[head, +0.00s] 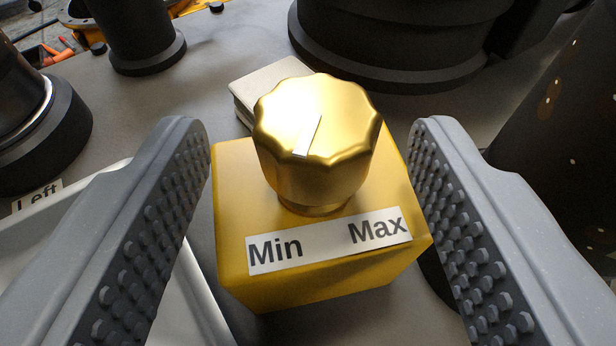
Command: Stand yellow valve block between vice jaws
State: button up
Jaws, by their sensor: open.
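The yellow valve block (325,285) sits in the middle of the head view, with a gold scalloped knob (318,130) on top. A white label on it reads Min and Max, and the knob carries a white pointer mark. My gripper (312,185) is open, with one grey studded finger on each side of the block. The right finger is close to the block's right side, and a wider gap shows at the left. I cannot tell whether either finger touches it. I do not see the vice jaws.
A pale tray edge (190,295) lies at the lower left, with a label reading Left near it. A dark cylindrical part (40,110) stands at left, another (140,40) behind it. A large dark round base (390,50) stands behind, beside a small beige stack (265,80).

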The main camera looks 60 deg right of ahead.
grip_shut()
jog(key=shift+r, duration=0.1)
dwell(1.3)
